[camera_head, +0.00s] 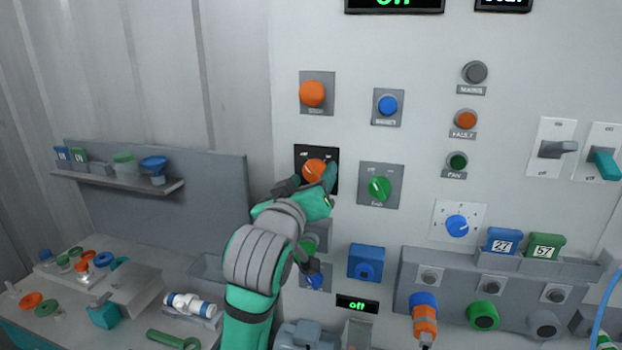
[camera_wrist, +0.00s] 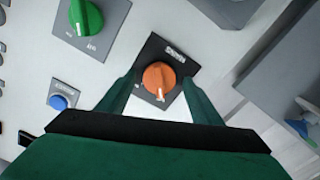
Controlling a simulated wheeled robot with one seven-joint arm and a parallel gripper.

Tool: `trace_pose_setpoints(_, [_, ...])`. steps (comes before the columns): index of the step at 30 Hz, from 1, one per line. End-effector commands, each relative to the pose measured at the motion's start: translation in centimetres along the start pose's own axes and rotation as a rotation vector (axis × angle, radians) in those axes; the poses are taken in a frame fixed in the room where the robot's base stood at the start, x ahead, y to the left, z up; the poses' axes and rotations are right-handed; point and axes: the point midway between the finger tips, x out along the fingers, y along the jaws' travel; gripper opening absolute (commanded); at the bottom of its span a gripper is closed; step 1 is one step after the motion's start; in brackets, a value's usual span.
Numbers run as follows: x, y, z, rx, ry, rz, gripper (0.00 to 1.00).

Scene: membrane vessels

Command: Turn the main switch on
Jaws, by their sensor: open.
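The main switch is an orange rotary knob (camera_head: 314,170) on a black square plate (camera_head: 301,152) on the light grey panel. It also shows in the wrist view as an orange knob (camera_wrist: 159,78) with a white pointer mark. My gripper (camera_head: 306,183) is at the knob in the head view. In the wrist view my gripper (camera_wrist: 155,92) is open, with one green finger on each side of the knob. I cannot tell whether the fingers touch it.
An orange push button (camera_head: 312,93) is above the switch, and a green rotary knob (camera_head: 379,188) is right of it. A blue button (camera_head: 388,105) and a lever switch (camera_head: 556,149) are further right. A cluttered bench (camera_head: 140,322) stands at the left.

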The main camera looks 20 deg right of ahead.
Motion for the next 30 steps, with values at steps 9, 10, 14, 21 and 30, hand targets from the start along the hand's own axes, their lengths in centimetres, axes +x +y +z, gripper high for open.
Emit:
trace_pose_setpoints(9, [-0.01, -0.03, 0.03, 0.000, -0.001, -0.001, 0.18])
trace_pose_setpoints(10, [-0.01, -0.04, 0.03, 0.000, -0.001, -0.001, 0.18])
trace_pose_setpoints(14, [-0.01, -0.06, 0.04, 0.012, -0.001, -0.001, 0.18])
trace_pose_setpoints(21, [0.00, -0.09, 0.06, 0.105, -0.002, -0.002, 0.18])
trace_pose_setpoints(30, [-0.04, -0.22, 0.05, 0.355, -0.003, -0.003, 0.18])
